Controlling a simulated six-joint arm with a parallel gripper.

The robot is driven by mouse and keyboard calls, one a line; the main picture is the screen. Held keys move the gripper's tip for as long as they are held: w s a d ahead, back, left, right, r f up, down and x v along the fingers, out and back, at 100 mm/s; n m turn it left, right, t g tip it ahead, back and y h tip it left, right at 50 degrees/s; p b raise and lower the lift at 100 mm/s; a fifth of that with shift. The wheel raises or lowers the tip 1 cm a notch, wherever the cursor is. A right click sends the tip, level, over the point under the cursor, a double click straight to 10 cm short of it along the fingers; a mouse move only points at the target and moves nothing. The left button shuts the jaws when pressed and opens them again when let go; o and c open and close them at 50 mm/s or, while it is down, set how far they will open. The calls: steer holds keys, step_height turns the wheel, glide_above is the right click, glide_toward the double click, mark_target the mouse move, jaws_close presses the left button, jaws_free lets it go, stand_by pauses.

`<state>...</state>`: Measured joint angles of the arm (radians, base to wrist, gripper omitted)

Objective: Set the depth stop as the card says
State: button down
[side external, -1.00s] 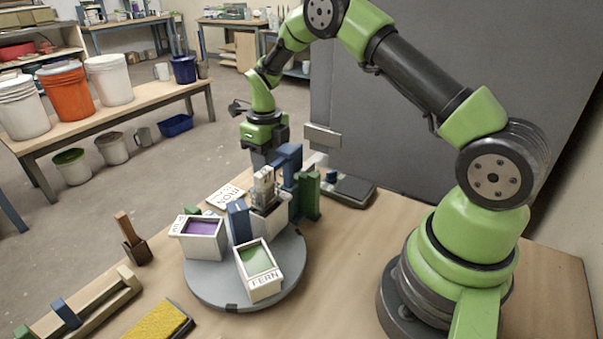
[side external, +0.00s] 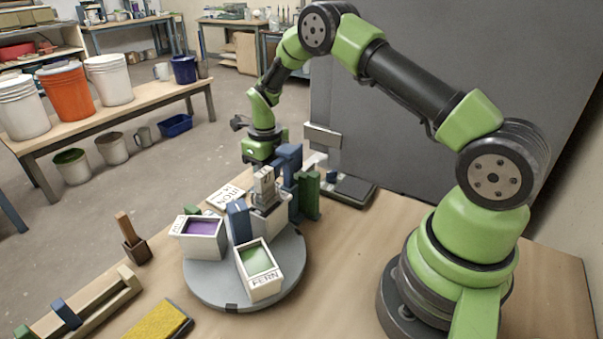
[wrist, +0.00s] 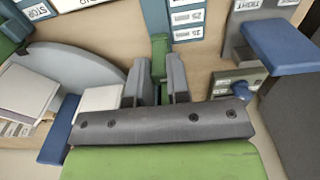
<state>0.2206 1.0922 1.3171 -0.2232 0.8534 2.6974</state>
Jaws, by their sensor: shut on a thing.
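My gripper (wrist: 161,62) is shut on a narrow green piece (wrist: 159,48), which looks like the depth stop. The piece lies beside a blue upright with white scale labels (wrist: 187,18) in the wrist view. In the side view the blue upright (side external: 289,158) hides my fingertips. A pale tile (side external: 264,187) stands upright over a glaze bucket in front of it. A white card (side external: 226,197) lies behind the turntable, its lettering only partly readable.
The grey turntable (side external: 212,290) carries a purple-glaze bucket (side external: 201,245) and a green-glaze bucket marked FERN (side external: 264,289). A green block (side external: 309,196) stands right of the upright. A grey stand (side external: 352,189) is behind. A yellow sponge pad (side external: 158,322) lies front left.

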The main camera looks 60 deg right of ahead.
steer(key=shift+w, duration=1.95)
steer(key=c, duration=1.2)
jaws_free()
steer(key=shift+o, duration=0.2)
step_height(320, 180, up, 7)
